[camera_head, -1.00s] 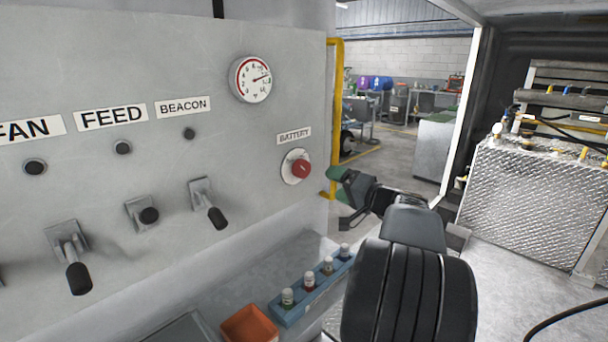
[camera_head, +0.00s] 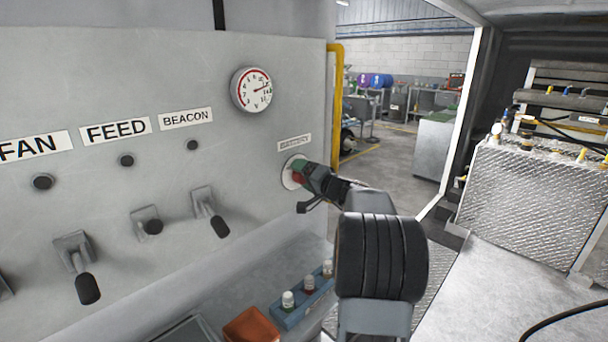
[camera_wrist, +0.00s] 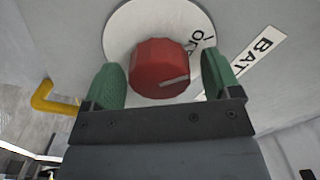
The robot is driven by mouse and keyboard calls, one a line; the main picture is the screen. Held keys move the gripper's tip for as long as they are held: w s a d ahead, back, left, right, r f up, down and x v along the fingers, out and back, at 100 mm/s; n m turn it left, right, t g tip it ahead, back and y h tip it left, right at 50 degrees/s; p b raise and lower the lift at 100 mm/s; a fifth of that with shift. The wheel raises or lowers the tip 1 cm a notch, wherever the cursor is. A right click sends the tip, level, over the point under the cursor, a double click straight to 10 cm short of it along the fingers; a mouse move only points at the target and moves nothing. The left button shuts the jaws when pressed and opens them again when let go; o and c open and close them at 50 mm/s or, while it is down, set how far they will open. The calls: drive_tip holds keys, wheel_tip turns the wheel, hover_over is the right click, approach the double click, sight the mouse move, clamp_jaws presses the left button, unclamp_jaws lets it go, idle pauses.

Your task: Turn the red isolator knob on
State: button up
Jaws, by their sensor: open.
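The red isolator knob (camera_wrist: 160,68) sits on a round white plate (camera_wrist: 122,32) on the grey panel, beside the BATTERY label (camera_head: 294,142). In the wrist view the knob lies between the two green fingertips of my gripper (camera_wrist: 164,82), with a small gap showing on each side. My gripper is open.
Lever switches (camera_head: 210,212) and FAN, FEED and BEACON labels (camera_head: 186,118) are to the left on the panel. A gauge (camera_head: 251,90) is above. A yellow pipe (camera_head: 337,110) runs down the panel's right edge. A blue rack (camera_head: 290,315) of bottles and an orange bin (camera_head: 252,326) are below.

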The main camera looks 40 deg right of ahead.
drive_tip(key=shift+c, duration=0.4)
drive_tip(key=c, duration=0.8)
drive_tip(key=shift+c, duration=0.2)
drive_tip(key=shift+f, duration=0.1)
drive_tip(key=m+b, duration=0.2)
drive_tip(key=m, duration=0.1)
drive_tip(key=shift+f+b, duration=0.1)
drive_tip(key=shift+b, duration=0.2)
drive_tip(key=m+b, duration=0.1)
drive_tip(key=m, duration=0.4)
drive_tip(key=shift+m, duration=0.3)
drive_tip(key=m, duration=0.4)
drive_tip(key=m+p, duration=0.1)
drive_tip(key=m, duration=0.4)
drive_tip(key=shift+p, duration=0.3)
drive_tip(key=shift+m, duration=0.3)
